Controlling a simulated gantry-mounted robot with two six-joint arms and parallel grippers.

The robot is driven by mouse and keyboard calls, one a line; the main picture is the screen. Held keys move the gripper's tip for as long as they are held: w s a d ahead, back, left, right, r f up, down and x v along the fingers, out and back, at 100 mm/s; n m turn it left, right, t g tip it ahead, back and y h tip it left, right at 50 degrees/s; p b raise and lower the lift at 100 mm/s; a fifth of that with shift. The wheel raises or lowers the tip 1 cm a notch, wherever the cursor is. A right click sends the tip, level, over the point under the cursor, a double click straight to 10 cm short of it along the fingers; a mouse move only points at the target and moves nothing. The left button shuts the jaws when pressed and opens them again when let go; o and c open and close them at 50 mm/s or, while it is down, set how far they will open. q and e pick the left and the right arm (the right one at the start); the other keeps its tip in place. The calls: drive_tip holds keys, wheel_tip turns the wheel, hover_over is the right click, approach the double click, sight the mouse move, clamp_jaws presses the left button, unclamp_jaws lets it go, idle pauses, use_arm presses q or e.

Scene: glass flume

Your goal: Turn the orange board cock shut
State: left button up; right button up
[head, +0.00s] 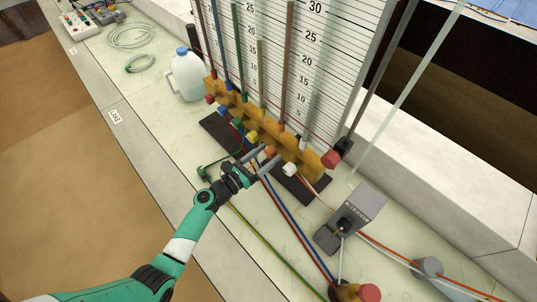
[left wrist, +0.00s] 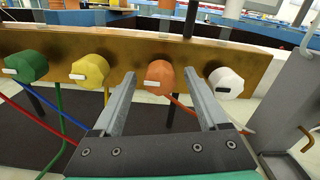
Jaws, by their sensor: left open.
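The orange board cock (head: 270,151) is on the front of the yellow-brown board (head: 312,164), between the yellow cock (head: 253,136) and the white cock (head: 289,169). In the left wrist view the orange cock (left wrist: 160,77) is a rounded knob with a short white mark on its lower left face. My left gripper (head: 271,155) is open, with one finger on each side of the orange cock. In the left wrist view the gripper (left wrist: 160,74) shows a gap between each finger and the knob. My right gripper is not in view.
A green cock (left wrist: 25,66) sits further left along the board. Blue, red and yellow-green hoses run below the arm. A grey stand (head: 350,216) is at the right, and a white jug (head: 187,76) stands at the board's far left end.

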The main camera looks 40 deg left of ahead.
use_arm(q)
drive_tip(key=shift+w, duration=0.55)
clamp_jaws()
